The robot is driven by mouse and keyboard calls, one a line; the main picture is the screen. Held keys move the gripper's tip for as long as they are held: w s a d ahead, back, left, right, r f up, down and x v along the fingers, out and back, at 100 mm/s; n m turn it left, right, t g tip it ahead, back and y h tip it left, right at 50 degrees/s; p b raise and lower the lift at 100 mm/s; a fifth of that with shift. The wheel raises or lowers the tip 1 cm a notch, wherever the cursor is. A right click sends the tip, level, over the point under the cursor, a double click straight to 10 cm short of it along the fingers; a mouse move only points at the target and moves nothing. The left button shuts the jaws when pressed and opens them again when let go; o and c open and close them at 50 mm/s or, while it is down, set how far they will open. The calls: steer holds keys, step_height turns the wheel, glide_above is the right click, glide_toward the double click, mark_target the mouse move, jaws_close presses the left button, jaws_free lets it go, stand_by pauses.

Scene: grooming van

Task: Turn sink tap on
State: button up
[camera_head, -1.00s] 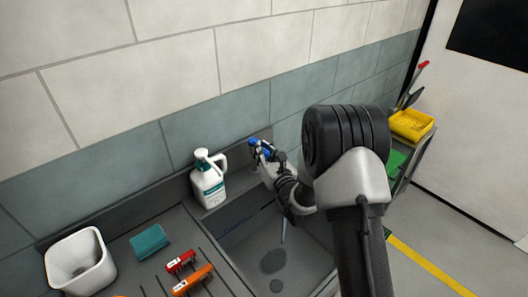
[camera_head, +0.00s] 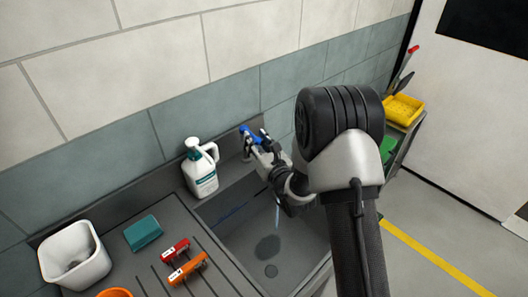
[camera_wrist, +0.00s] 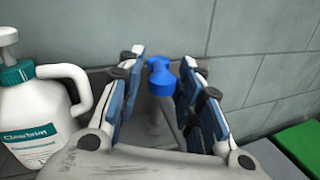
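The sink tap has a bright blue handle (camera_wrist: 160,76) on a grey body (camera_wrist: 158,116), seen in the middle of the wrist view. My gripper (camera_wrist: 160,70) is open, with one finger on each side of the handle and a visible gap on both sides. In the head view my gripper (camera_head: 256,139) is at the tap by the back wall, and the tap body is mostly hidden behind it. A thin pale streak like running water (camera_head: 277,216) hangs below, over a dark patch in the grey sink basin (camera_head: 300,245).
A white jug bottle (camera_head: 202,178) stands close left of the tap; its handle shows near my left finger in the wrist view. A white tub (camera_head: 75,256), teal sponge (camera_head: 143,233), and red (camera_head: 175,249) and orange (camera_head: 187,268) tools lie on the drainboard. The tiled wall is close behind.

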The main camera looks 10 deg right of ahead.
steer(key=v, duration=1)
steer(key=shift+s, duration=0.15)
